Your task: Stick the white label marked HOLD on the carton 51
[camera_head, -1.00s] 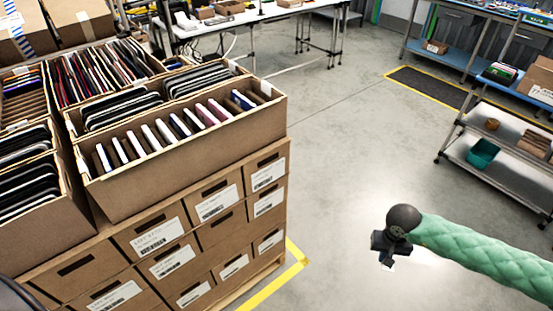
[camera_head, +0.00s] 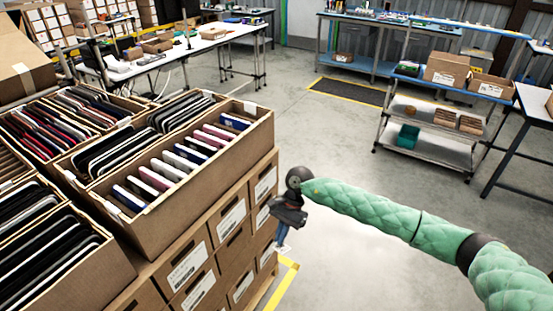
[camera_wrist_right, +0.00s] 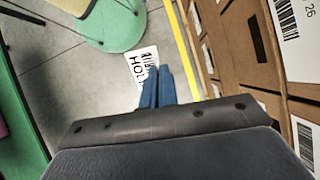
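My right gripper (camera_head: 282,246) hangs beside the stacked cartons, pointing down and apart from them. In the right wrist view its two blue fingers (camera_wrist_right: 156,82) are together on the white label marked HOLD (camera_wrist_right: 137,66), which sticks out past the tips over the floor. The cartons (camera_head: 228,252) stand stacked on the left, with printed labels on their sides. Those labels are too small to read in the head view, so I cannot tell which is carton 51. In the right wrist view one carton label (camera_wrist_right: 296,30) ends in 26. My left gripper is out of view.
Open boxes of upright thin items (camera_head: 176,165) top the stack. Yellow floor tape (camera_head: 283,283) runs by its base. A shelf cart (camera_head: 430,140) and a workbench (camera_head: 375,50) stand at the back right. The floor between is clear.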

